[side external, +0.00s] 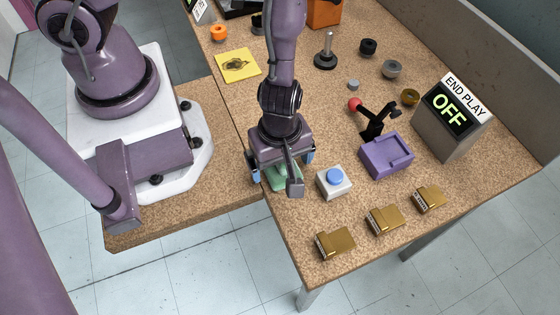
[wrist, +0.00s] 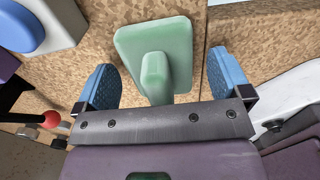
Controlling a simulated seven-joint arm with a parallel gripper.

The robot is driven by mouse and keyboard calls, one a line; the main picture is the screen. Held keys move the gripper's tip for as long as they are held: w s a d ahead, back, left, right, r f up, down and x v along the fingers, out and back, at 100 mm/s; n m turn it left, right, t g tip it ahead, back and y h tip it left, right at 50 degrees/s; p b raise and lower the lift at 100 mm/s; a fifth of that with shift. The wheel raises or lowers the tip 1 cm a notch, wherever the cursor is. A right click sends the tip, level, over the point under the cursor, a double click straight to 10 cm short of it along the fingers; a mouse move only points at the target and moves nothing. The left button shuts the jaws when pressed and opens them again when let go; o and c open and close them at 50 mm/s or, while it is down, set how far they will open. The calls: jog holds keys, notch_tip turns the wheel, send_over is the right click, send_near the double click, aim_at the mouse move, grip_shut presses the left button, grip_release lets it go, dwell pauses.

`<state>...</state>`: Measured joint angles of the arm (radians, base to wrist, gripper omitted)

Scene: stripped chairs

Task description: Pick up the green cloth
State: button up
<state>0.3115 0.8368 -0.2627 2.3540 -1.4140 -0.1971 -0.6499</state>
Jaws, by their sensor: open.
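The green cloth (wrist: 180,40) lies on the speckled brown tabletop. In the wrist view it looks like a flat, pale green slab with a raised ridge in its middle. In the side external view only part of the green cloth (side external: 281,184) shows beneath my gripper (side external: 281,170). My gripper points down and is open, with blue fingers. In the wrist view my gripper (wrist: 161,72) has one finger on each side of the cloth's ridge, with gaps between. I cannot tell how high the fingertips are above the table.
A white box with a blue button (side external: 335,181) stands close to the right of my gripper. Beyond it are a purple block (side external: 387,158), a red-knobbed lever (side external: 372,118) and an "END PLAY OFF" sign (side external: 450,118). Several brass pieces (side external: 336,243) line the front edge.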

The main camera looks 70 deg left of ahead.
jog(key=c, duration=1)
jog(key=shift+r, duration=0.1)
jog(key=shift+r, duration=8.9)
